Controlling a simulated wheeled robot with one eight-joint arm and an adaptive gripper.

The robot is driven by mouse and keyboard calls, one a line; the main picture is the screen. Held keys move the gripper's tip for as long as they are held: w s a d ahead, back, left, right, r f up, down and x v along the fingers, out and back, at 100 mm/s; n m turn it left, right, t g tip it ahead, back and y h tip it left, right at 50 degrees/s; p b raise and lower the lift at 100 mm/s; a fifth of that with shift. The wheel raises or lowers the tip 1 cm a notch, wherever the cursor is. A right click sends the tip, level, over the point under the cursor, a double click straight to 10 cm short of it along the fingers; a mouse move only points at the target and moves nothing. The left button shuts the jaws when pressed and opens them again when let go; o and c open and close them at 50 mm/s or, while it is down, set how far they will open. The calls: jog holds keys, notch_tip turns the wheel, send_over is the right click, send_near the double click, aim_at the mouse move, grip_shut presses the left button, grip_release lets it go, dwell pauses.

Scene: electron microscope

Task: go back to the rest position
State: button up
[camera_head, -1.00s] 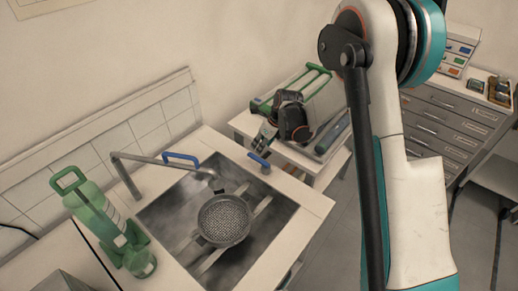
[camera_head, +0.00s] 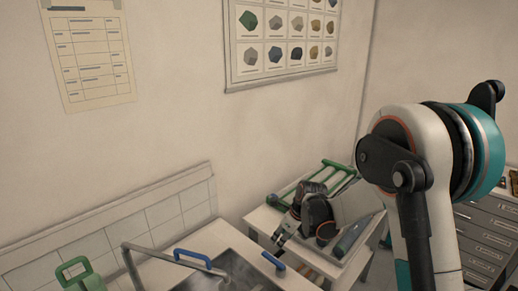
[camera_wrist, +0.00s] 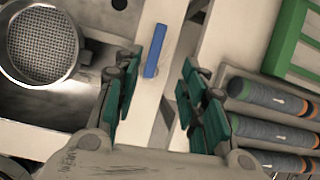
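My gripper (camera_wrist: 158,88) is open and empty in the wrist view, its green-padded fingers spread wide apart. A blue tap lever (camera_wrist: 154,50) shows beyond and between the fingers, with no visible contact. In the head view my gripper (camera_head: 282,232) is small and dark, above the near-left part of the side table (camera_head: 262,218), to the right of the sink. My arm folds down from the upper right and partly hides that table.
A round mesh sieve (camera_wrist: 42,42) is in the sink at the left. A green-framed rack (camera_wrist: 290,45) and several dark-handled tools (camera_wrist: 270,95) lie at the right. The head view shows the sink (camera_head: 222,272), a green bottle (camera_head: 80,275), drawers (camera_head: 488,235) and wall charts (camera_head: 285,40).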

jog(key=s+d+r+n+t+h+b, duration=0.1)
jog(key=s+d+r+n, duration=0.2)
jog(key=s+r+n, duration=0.4)
jog(key=s+d+r+n+t, duration=0.1)
jog(key=s+d+r+n, duration=0.1)
jog(key=s+r+n, duration=0.6)
jog(key=s+d+r+n+t+h, duration=0.1)
jog(key=s+d+n, duration=0.1)
jog(key=s+n, duration=0.3)
jog(key=s+d+r+n+h+b, duration=0.1)
jog(key=s+d+n, duration=0.2)
jog(key=s, duration=1.1)
jog(key=n, duration=0.3)
jog(key=shift+r+t+b, duration=0.3)
jog(key=shift+r+t, duration=0.05)
jog(key=shift+t, duration=0.05)
